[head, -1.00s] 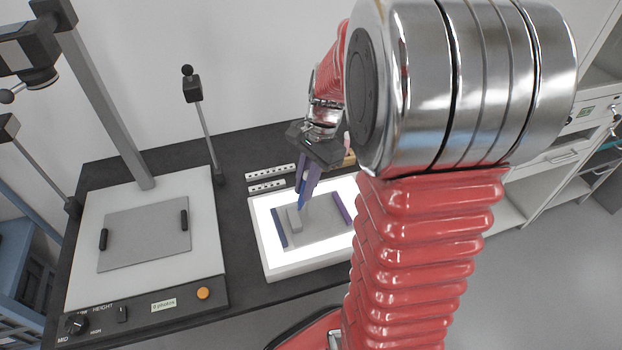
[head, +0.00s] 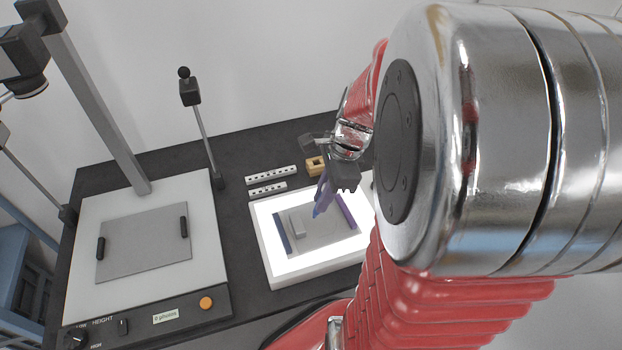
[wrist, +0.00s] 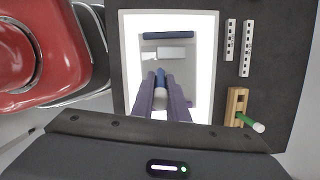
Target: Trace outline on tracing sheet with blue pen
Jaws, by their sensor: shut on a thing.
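My gripper (head: 322,196) is shut on the blue pen (wrist: 160,78), which sits between its two purple fingers in the wrist view. The pen's lower end (head: 316,211) points down over the right part of the grey tracing sheet (head: 322,238). Whether the tip touches the sheet cannot be told. The sheet lies on a lit white light box (head: 290,271). A small pale block (head: 296,225) sits on its left part; it also shows in the wrist view (wrist: 172,53). A dark blue bar (head: 282,233) lies along the sheet's left edge, a purple bar (head: 347,213) along its right. No outline can be made out.
A wooden holder (head: 316,166) stands behind the light box; a green pen (wrist: 250,123) leans in it. Two white strips with holes (head: 271,173) lie nearby. A copy stand with a white base (head: 205,235) and grey plate (head: 145,245) fills the left of the dark table.

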